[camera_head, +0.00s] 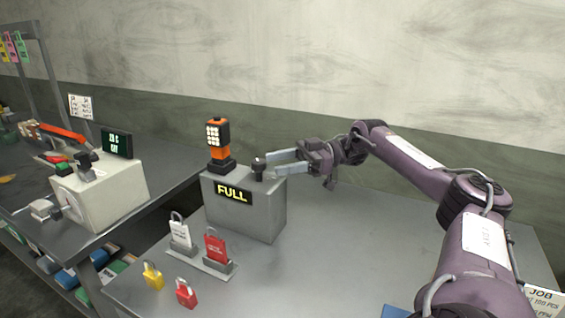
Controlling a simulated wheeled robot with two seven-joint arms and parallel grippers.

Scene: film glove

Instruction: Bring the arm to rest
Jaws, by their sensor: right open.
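My right arm comes in from the right as a purple, jointed arm. Its gripper (275,163) is open, with pale fingers pointing left. The fingers are at the black knob (259,168) on top of the grey box (245,207). From this angle I cannot tell whether they touch the knob. My left gripper is not in view.
An orange lamp unit (217,139) stands on the box's left side. Tags on a stand (200,262) and yellow (153,275) and red (186,293) padlocks are in front. A cream machine (100,195) stands left. The table (335,235) right of the box is clear.

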